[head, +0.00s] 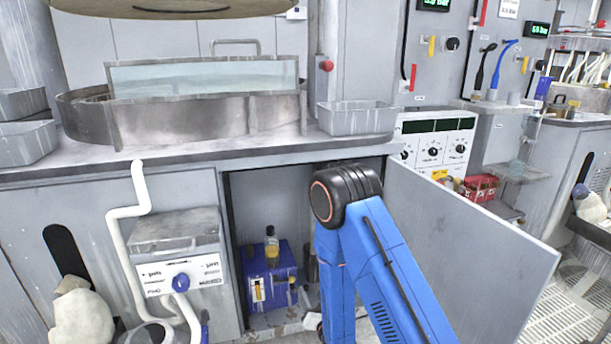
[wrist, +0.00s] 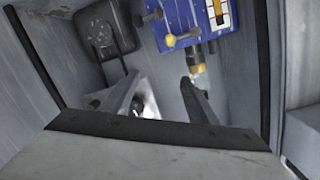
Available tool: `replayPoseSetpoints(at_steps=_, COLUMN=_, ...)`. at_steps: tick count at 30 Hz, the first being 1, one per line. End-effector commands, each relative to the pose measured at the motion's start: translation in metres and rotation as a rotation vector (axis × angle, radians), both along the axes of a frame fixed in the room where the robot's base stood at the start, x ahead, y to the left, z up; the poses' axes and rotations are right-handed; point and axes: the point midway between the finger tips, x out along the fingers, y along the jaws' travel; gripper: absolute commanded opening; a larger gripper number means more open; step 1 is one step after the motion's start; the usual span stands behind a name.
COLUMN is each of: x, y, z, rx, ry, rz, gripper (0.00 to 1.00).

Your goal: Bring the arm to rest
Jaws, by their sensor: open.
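My blue arm (head: 390,270) reaches down in front of the open cabinet under the bench, with its black joint (head: 345,193) near the cabinet opening. My gripper (wrist: 160,100) shows in the wrist view with its two fingers spread apart and nothing clearly held between them. In the head view the gripper is mostly hidden behind the arm. A blue box (head: 268,277) with yellow parts stands in the cabinet, left of the arm. It also shows at the top of the wrist view (wrist: 183,18), beyond the fingers.
The cabinet door (head: 470,235) stands open to the right of my arm. The cabinet's side walls are close. A dark square object (wrist: 105,28) is at upper left in the wrist view. A grey control unit (head: 178,265) with white pipes is left of the opening; a tray (head: 355,118) stands on the bench.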

Motion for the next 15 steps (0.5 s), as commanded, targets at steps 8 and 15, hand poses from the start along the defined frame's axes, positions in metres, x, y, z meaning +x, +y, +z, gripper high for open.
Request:
replayPoseSetpoints(at_steps=8, x=0.02, y=-0.023, z=0.052, rx=-0.045, ry=0.097, rz=-0.027, gripper=0.53)
replayPoseSetpoints(at_steps=15, x=0.022, y=-0.045, z=0.094, rx=-0.09, ry=0.182, rz=-0.036, gripper=0.53)
